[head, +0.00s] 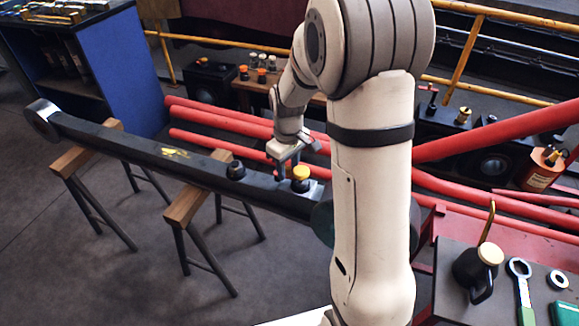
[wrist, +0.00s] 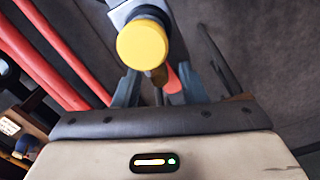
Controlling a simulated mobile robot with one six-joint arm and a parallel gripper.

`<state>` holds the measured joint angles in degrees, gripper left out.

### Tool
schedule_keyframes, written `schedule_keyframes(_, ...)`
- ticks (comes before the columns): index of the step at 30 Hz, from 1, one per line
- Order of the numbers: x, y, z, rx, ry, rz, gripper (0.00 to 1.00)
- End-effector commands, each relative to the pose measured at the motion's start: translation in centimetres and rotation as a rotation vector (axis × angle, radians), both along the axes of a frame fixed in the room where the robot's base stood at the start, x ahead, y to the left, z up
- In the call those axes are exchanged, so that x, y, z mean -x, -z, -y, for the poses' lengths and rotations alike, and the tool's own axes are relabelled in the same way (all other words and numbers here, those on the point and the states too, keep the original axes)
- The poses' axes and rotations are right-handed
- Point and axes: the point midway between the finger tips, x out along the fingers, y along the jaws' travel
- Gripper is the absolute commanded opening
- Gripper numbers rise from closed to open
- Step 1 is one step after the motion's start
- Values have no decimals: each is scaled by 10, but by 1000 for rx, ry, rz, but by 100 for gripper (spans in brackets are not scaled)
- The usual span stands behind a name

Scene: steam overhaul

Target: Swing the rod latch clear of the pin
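The long dark rod (head: 130,148) lies across two wooden-topped trestles. My gripper (head: 283,168) points down just left of this cap, close above the rod. In the wrist view its two blue-grey fingers (wrist: 157,82) are apart. A small orange-red tip (wrist: 172,82) and a brownish piece (wrist: 159,75) show between them; I cannot tell if either is touched. I cannot clearly make out the latch or pin. My arm hides the rod's right end.
Trestles (head: 187,205) support the rod. Red pipes (head: 235,120) run behind it. A bench at the right (head: 450,262) carries an oil can (head: 478,268) and a wrench (head: 521,285). The floor at front left is clear.

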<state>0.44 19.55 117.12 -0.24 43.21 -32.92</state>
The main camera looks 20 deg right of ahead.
Motion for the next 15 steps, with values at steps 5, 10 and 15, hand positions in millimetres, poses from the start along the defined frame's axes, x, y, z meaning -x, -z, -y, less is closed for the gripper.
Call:
schedule_keyframes(5, 0, 1, 0, 0, 0, 0, 38)
schedule_keyframes(10, 0, 1, 0, 0, 0, 0, 29)
schedule_keyframes(15, 0, 0, 0, 0, 0, 0, 15)
